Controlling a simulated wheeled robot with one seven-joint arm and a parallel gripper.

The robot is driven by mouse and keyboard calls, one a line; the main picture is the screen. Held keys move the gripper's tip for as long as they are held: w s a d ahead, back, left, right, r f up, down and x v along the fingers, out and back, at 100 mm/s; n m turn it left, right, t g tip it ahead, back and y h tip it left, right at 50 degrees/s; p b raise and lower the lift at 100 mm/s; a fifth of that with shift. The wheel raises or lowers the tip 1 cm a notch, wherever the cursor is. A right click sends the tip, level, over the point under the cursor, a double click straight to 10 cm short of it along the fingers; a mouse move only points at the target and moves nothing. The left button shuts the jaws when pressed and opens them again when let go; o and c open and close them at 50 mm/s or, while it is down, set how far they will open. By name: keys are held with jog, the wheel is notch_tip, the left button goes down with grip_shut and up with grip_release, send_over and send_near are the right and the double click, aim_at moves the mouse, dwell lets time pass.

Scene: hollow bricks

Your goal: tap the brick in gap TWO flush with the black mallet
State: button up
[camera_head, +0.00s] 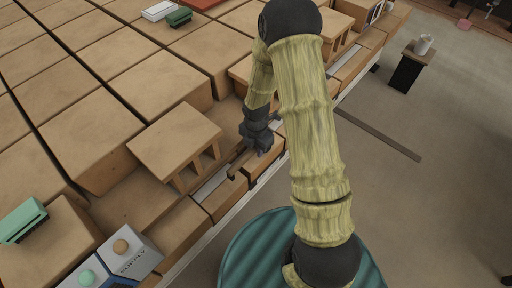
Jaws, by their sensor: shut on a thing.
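My gripper (244,160) is low over the front row of bricks at the middle of the picture, seen from above and partly hidden by my own arm. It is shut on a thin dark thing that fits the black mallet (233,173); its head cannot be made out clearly. Beneath and beside it, the front row holds a tan brick (225,197) and another brick (265,160) by a narrow dark gap. A hollow brick (174,145) with openings in its side sits left of my gripper. No gap numbers are readable, so I cannot tell which is gap TWO.
Large tan blocks (85,135) fill the left. A white-and-grey box marked SUPPLY (128,257) with round buttons and a green object (22,221) are at lower left. A small dark stand (405,72) holds a white cup-like thing (423,44). Open floor lies right.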

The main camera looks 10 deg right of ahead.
aim_at(256, 158)
jog(key=shift+f, duration=0.1)
dwell(0.5)
jog(key=shift+f+b, duration=1.05)
jog(key=shift+f, duration=0.5)
jog(key=shift+r+p, duration=1.2)
jog(key=shift+r, duration=0.1)
jog(key=shift+f+b, duration=1)
jog(key=shift+f, duration=0.55)
jog(key=shift+r, duration=0.1)
jog(key=shift+r+p, duration=1.25)
jog(key=shift+r, duration=0.05)
